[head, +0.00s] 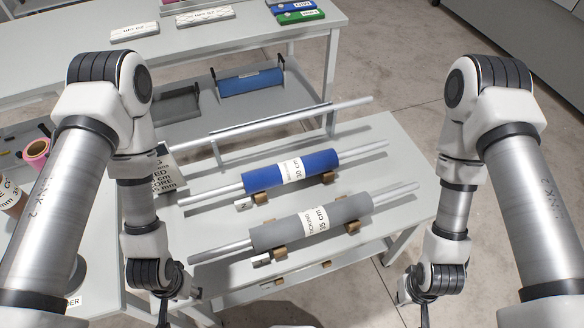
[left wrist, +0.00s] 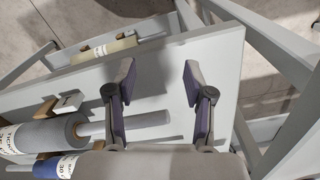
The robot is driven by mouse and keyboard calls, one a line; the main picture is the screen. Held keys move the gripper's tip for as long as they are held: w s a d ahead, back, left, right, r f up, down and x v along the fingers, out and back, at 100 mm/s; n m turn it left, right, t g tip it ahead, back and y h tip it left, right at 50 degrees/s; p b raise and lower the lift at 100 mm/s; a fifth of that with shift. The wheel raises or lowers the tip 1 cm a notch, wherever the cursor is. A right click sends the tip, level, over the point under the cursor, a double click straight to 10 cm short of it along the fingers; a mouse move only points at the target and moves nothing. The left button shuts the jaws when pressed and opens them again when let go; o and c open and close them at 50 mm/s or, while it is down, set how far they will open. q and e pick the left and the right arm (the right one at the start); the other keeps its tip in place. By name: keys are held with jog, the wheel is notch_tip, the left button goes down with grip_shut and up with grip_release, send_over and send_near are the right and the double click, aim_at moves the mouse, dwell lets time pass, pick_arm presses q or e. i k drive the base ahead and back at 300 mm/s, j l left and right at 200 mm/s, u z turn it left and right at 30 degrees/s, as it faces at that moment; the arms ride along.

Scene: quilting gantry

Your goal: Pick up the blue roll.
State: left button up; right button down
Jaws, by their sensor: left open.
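The blue roll (head: 318,161) lies on the grey table, on a metal rod held by brown cradles, with a white label around its middle. Part of it shows at the lower left of the left wrist view (left wrist: 46,169). My left gripper (left wrist: 158,82) is open and empty over the table's end, apart from the roll and beyond the grey roll's rod end. In the head view only a dark part of it shows at the bottom edge. My right gripper (head: 424,312) is cut off by the bottom edge, right of the table; its jaws cannot be made out.
A grey roll (head: 347,209) on its own rod lies in front of the blue roll. A bare rod (head: 290,118) runs behind it. A pink roll (head: 37,148) stands at left. A yellowish roll (left wrist: 112,48) lies lower.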

aim_at(290, 170)
jog(key=l+u, duration=0.2)
jog(key=l, duration=0.35)
jog(key=i+l+u, duration=0.25)
jog(key=l, duration=0.5)
jog(key=i+l+u, duration=0.1)
jog(key=l+u, duration=0.15)
jog(key=l, duration=0.45)
jog(key=l+u, duration=0.25)
jog(key=l, duration=0.55)
jog(key=i, duration=0.05)
